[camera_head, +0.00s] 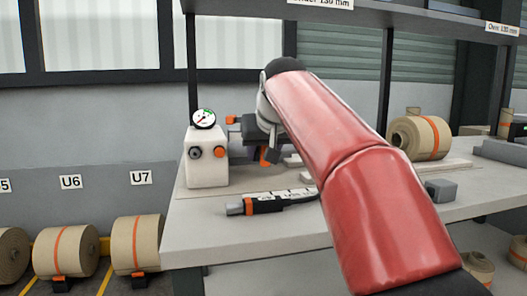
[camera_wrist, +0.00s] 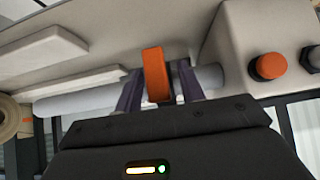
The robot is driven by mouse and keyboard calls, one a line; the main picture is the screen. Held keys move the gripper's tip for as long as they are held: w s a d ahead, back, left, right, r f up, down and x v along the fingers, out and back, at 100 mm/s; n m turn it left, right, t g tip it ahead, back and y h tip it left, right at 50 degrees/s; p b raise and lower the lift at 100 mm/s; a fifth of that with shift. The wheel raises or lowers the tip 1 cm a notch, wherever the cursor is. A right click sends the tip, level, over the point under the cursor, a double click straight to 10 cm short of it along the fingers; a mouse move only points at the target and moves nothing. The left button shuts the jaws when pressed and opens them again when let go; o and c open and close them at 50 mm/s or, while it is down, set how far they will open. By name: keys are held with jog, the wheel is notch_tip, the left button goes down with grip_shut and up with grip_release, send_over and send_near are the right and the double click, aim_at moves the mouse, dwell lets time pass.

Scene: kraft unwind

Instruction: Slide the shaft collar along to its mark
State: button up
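The orange shaft collar (camera_wrist: 157,78) sits around a pale grey shaft (camera_wrist: 85,103) in the wrist view. My gripper (camera_wrist: 158,82) has one dark finger on each side of the collar, along the shaft. The fingers are very close to the collar's faces; I cannot tell whether they press on it. In the head view my gripper (camera_head: 266,140) is over the back of the bench, and a bit of orange (camera_head: 265,156) shows below it. My arm hides most of the shaft there. I cannot make out a mark on the shaft.
A white box with an orange knob (camera_wrist: 270,66) stands at the shaft's right end in the wrist view. It carries a dial gauge (camera_head: 204,119) in the head view. A black-and-orange tool (camera_head: 262,204) lies on the bench (camera_head: 225,232).

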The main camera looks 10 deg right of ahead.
grip_shut()
jog(key=shift+a, duration=0.1)
jog(key=shift+a+p, duration=0.5)
jog(key=shift+a, duration=1.1)
jog(key=shift+o, duration=0.4)
grip_release()
jog(key=shift+a, duration=0.15)
